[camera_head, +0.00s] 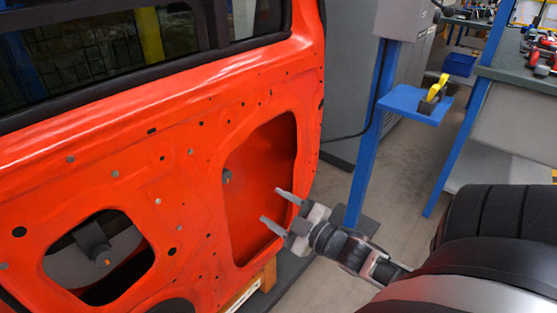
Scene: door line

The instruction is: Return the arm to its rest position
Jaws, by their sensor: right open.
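My right gripper (277,208) is in the lower middle of the head view, its arm coming in from the lower right. Its two grey fingers are apart with nothing between them. They point left, in front of the large cut-out of the orange-red car door (190,140). I cannot tell how far the fingertips are from the door panel. My left gripper is not in view.
A blue post with a small shelf (408,103) stands right of the door and holds a yellow and black tool (435,92). A workbench (518,68) with red tools is at the upper right. A blue bin (459,64) sits behind. Grey floor (405,170) shows between.

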